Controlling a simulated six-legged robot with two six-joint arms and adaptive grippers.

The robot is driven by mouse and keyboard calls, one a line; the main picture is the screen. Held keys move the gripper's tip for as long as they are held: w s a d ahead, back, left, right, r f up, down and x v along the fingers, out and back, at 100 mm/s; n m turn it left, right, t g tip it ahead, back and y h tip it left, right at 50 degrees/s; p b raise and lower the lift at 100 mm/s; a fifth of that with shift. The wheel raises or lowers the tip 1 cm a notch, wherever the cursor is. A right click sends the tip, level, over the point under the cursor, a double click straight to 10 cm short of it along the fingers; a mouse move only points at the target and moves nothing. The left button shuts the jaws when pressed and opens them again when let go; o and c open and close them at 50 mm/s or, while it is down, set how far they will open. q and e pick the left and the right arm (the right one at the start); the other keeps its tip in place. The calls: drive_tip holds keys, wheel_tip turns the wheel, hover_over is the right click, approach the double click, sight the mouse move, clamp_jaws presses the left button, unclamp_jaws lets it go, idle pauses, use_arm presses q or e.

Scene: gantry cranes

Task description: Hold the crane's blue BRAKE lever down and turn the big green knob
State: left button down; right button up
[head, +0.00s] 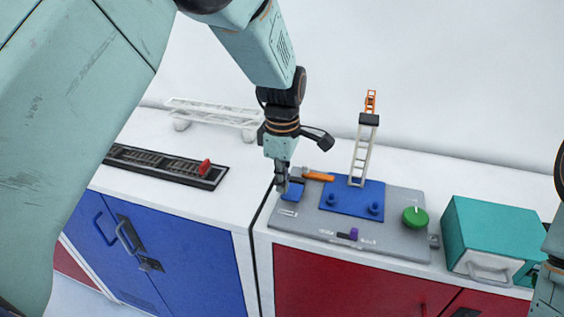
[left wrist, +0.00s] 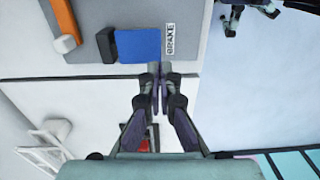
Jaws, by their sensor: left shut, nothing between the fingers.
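The blue BRAKE lever (head: 294,191) is at the left end of the grey crane panel (head: 310,228). It shows as a blue pad in the left wrist view (left wrist: 139,45), with the BRAKE label (left wrist: 170,39) beside it. My left gripper (head: 281,186) is shut and empty, at the lever's left edge. In the left wrist view its fingertips (left wrist: 159,68) are together just below the pad's lower right corner; I cannot tell whether they touch it. The big green knob (head: 415,217) is at the panel's right end, with no gripper at it. My right gripper cannot be made out clearly.
A blue plate (head: 352,199) carries a small crane mast (head: 362,150) and two blue knobs. An orange handle (head: 318,176) lies behind the lever. A purple slider (head: 353,234) is at the panel's front. A teal box (head: 490,238) stands to the right.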

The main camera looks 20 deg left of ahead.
use_arm(q)
drive_tip(key=shift+s+f, duration=0.2)
drive_tip(key=shift+f, duration=0.65)
drive_tip(key=shift+w+f, duration=0.1)
drive_tip(key=shift+w+f, duration=0.1)
